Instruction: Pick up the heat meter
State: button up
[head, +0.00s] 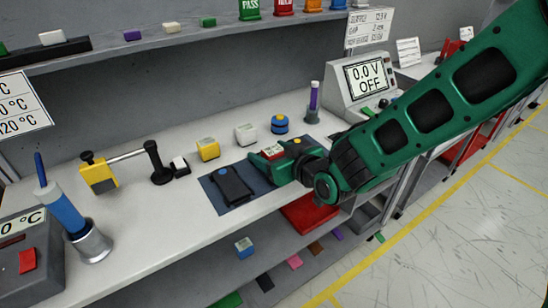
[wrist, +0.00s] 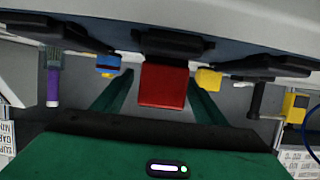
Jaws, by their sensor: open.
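A small red box-shaped device (head: 270,153) with a pale face stands at the back of the dark blue mat. No readable label shows that it is the heat meter. In the wrist view the red box (wrist: 163,88) shows between the fingertips, with a gap on each side. My gripper (head: 284,168) reaches in low over the right part of the mat and partly covers the device in the head view. In the wrist view the gripper (wrist: 160,80) has its two green fingers spread.
A black handheld device (head: 232,185) lies on the mat (head: 212,193) to the left. Yellow (head: 208,150) and white (head: 246,134) blocks, a blue-yellow round piece (head: 280,124) and a purple-topped tool (head: 313,100) stand behind. A power supply (head: 362,80) is at right.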

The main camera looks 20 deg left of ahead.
jog(key=shift+x, duration=1.1)
jog(key=c, duration=1.2)
jog(key=shift+c, duration=0.7)
jog(key=shift+r, duration=0.1)
